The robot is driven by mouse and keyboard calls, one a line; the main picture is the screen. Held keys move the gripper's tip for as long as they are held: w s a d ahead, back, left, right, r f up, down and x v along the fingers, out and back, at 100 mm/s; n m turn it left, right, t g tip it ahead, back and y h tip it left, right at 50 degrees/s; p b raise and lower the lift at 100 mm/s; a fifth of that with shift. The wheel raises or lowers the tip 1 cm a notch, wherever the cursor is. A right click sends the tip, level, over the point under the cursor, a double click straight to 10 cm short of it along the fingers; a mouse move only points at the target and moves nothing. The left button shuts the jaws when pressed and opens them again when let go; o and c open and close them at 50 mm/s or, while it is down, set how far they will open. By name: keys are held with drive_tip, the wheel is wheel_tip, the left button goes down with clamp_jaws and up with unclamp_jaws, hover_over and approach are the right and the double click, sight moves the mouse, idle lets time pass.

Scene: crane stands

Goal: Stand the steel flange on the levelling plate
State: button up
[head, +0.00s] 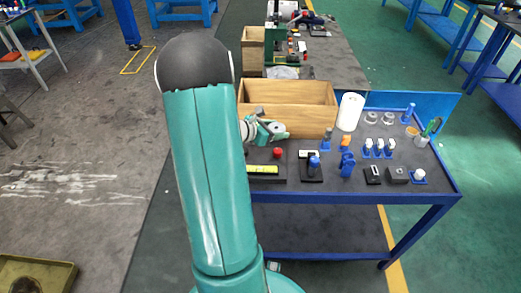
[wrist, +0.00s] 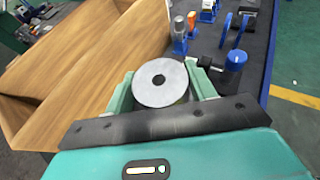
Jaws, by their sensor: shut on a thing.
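The steel flange (wrist: 150,92) is a pale grey ring with a dark centre hole. In the wrist view it sits between the green fingers of my gripper (wrist: 163,82), which is shut on it, its round face turned to the camera. In the head view my gripper (head: 268,130) is in front of the wooden box, over the left part of the bench. A dark plate with a yellow strip (head: 262,169) lies below it at the bench's front left; I cannot tell whether this is the levelling plate. The flange's underside is hidden.
The open wooden box (head: 310,120) stands close behind my gripper. A white roll (head: 349,112) is right of it. A dark fixture with a blue knob (head: 314,161) and several blue holders (head: 378,149) stand to the right. The bench (head: 430,190) has narrow free gaps between them.

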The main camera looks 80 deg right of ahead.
hover_over(260, 157)
drive_tip(key=f, duration=0.5)
drive_tip(key=shift+s+d+f, duration=0.2)
drive_tip(key=shift+f, duration=0.2)
drive_tip(key=shift+w+f, duration=0.15)
drive_tip(key=shift+f, duration=1.45)
drive_tip(key=shift+a+f, duration=0.15)
drive_tip(key=shift+f, duration=0.45)
drive_tip(key=o, duration=1.4)
drive_tip(key=shift+f, duration=0.2)
drive_tip(key=shift+r, duration=0.4)
drive_tip(key=v, duration=1.2)
drive_tip(key=shift+r, duration=0.4)
